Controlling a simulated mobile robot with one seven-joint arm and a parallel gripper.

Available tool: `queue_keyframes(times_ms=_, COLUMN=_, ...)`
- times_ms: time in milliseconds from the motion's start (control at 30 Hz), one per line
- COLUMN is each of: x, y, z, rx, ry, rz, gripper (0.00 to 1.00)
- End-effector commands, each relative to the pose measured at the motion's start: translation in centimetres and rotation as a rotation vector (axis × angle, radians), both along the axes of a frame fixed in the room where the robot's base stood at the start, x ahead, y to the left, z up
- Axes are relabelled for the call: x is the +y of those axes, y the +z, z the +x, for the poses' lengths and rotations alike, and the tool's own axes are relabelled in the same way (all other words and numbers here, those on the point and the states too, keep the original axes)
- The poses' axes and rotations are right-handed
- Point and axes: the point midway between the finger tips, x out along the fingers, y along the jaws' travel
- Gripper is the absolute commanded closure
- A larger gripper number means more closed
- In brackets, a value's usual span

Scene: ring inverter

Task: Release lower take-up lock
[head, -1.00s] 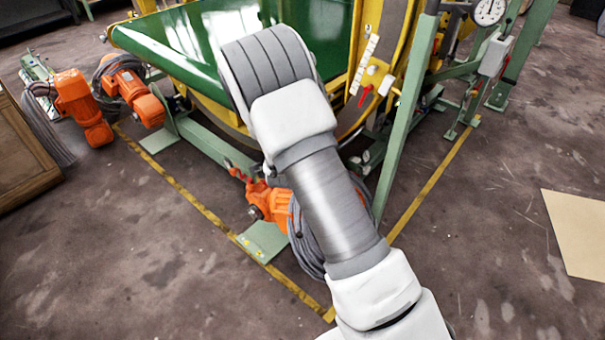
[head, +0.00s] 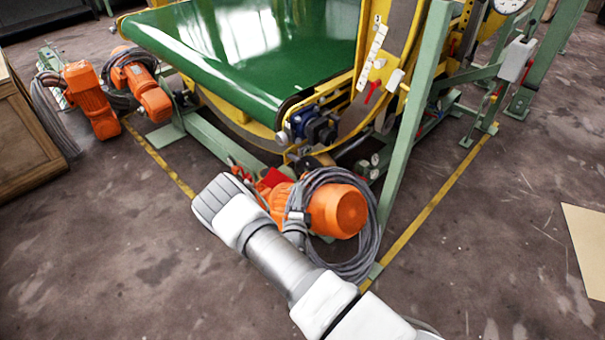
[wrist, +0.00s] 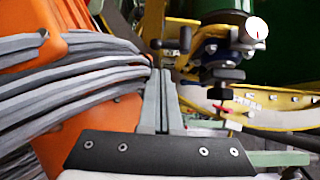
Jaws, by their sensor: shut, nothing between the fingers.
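My gripper (wrist: 162,100) is shut and empty in the wrist view, its two fingers together. In the head view my arm's grey, ribbed joint hides it, low at the frame's front. Right of the fingertips in the wrist view are black knobs (wrist: 220,93) and a red handle (wrist: 221,109) by a yellow curved rail (wrist: 275,118). They are apart from the fingers in the picture. In the head view a red lever (head: 373,92) sits on the yellow side frame, and red parts (head: 272,180) show low by the orange motor. I cannot tell which part is the lower take-up lock.
An orange motor (head: 337,210) with coiled grey cable (head: 365,262) stands close to my arm; cable strands (wrist: 75,80) fill the wrist view's left. A green belt (head: 240,50) and green post (head: 412,120) stand beyond. The floor at left front is clear.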

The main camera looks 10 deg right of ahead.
Motion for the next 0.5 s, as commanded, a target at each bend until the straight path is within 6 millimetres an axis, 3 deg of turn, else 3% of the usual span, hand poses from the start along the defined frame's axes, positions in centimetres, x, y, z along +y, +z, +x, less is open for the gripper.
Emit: queue_keyframes(times_ms=500, x=-0.13, y=-0.25, z=0.6, rx=-0.008, ry=0.003, rz=0.001, gripper=1.0)
